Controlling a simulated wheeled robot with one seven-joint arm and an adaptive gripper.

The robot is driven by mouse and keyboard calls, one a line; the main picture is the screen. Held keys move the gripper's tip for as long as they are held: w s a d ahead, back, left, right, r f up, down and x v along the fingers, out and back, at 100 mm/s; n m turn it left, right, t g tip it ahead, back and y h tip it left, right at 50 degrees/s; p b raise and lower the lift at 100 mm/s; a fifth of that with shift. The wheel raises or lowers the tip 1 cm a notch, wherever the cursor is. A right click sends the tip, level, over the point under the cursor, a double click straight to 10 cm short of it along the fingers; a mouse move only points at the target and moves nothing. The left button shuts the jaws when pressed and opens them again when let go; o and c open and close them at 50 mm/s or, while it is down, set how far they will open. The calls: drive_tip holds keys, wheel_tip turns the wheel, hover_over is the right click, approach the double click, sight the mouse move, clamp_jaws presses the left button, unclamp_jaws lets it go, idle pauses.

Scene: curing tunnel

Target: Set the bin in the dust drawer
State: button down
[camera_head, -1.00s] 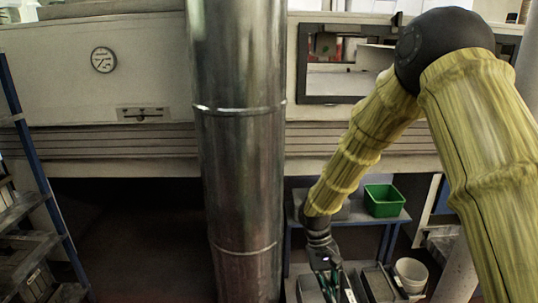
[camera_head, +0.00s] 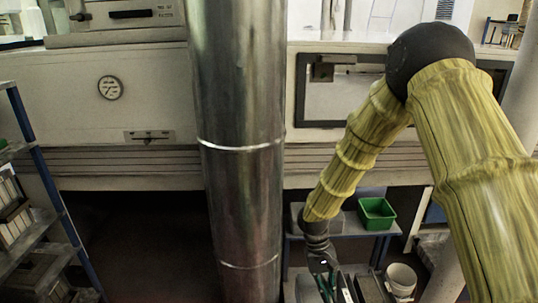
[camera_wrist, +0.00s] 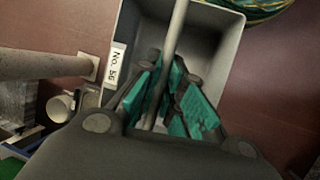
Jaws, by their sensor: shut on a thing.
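My gripper (camera_wrist: 165,95) is shut, its teal finger pads on either side of a pale rod (camera_wrist: 176,32). The rod runs over a light grey bin (camera_wrist: 232,48) and looks like its handle. The bin has a white label (camera_wrist: 114,65) starting "No."; I cannot read the rest surely. The fingers hide part of the bin's inside. In the head view my gripper (camera_head: 326,282) is low in the picture, with the bin largely cut off by the bottom edge. I cannot pick out the dust drawer for sure in either view.
A large metal pipe (camera_head: 240,150) stands left of my arm. A blue-legged shelf (camera_head: 352,226) holds a green bin (camera_head: 377,212). A white bucket (camera_head: 401,279) and a dark grey bin (camera_head: 372,288) are low right. A ladder-like rack (camera_head: 40,170) stands left. Dark space lies under the tunnel.

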drive_tip(key=r+p, duration=0.4)
drive_tip(key=p, duration=0.1)
drive_tip(key=s+r+p, duration=0.1)
drive_tip(key=r+p, duration=0.1)
drive_tip(key=shift+p, duration=0.35)
drive_tip(key=r+p, duration=0.1)
drive_tip(key=p, duration=0.1)
drive_tip(key=shift+s+r+p, duration=0.15)
drive_tip(key=shift+s+p, duration=0.05)
drive_tip(key=shift+p, duration=0.2)
